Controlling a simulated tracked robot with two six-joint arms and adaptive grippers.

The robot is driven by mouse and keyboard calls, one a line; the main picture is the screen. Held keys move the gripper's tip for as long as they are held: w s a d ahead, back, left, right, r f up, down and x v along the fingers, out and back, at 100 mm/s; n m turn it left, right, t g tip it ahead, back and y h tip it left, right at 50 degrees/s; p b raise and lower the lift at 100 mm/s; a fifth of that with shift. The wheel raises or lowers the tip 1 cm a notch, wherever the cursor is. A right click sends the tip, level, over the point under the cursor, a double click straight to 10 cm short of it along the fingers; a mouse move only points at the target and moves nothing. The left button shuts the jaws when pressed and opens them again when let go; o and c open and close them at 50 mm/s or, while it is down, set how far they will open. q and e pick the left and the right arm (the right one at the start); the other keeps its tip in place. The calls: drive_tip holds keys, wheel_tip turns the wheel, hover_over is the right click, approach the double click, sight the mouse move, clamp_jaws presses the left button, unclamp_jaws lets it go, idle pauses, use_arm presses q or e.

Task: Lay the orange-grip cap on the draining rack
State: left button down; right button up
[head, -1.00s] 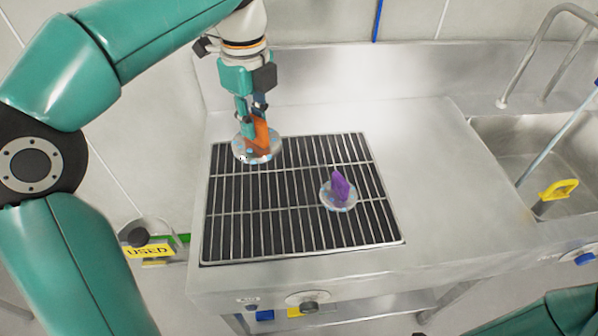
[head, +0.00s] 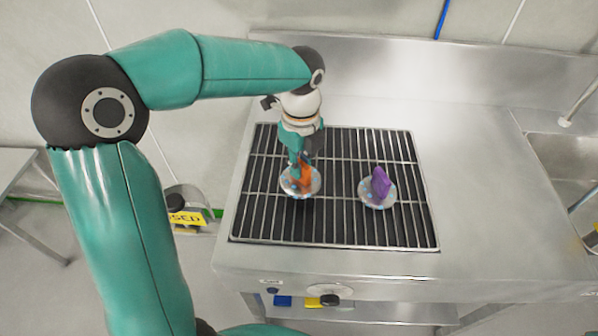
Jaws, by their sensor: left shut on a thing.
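The orange-grip cap (head: 289,188) is a round pale disc with bluish patches and an upright orange grip (head: 306,174). My left gripper (head: 301,165) is shut on the orange grip from above. The cap is at the left-middle part of the draining rack (head: 340,232), low over or touching its bars; I cannot tell which. The rack is a dark rectangle with pale metal bars, set in the steel counter. A similar cap with a purple grip (head: 381,183) lies on the rack to the right. My right gripper is out of view.
A steel sink (head: 556,165) is at the right edge. A container with a yellow label (head: 187,218) is left of the counter. Bare steel counter (head: 475,190) lies right of the rack.

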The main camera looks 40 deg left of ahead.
sight(300, 162)
use_arm(q)
wheel_tip(300, 162, down, 3)
drive_tip(key=shift+f, duration=0.15)
drive_tip(key=shift+s, duration=0.1)
drive_tip(key=c, duration=1.1)
unclamp_jaws()
drive_tip(key=shift+c, duration=0.2)
wheel_tip(300, 162, up, 12)
drive_tip(key=shift+r, duration=0.1)
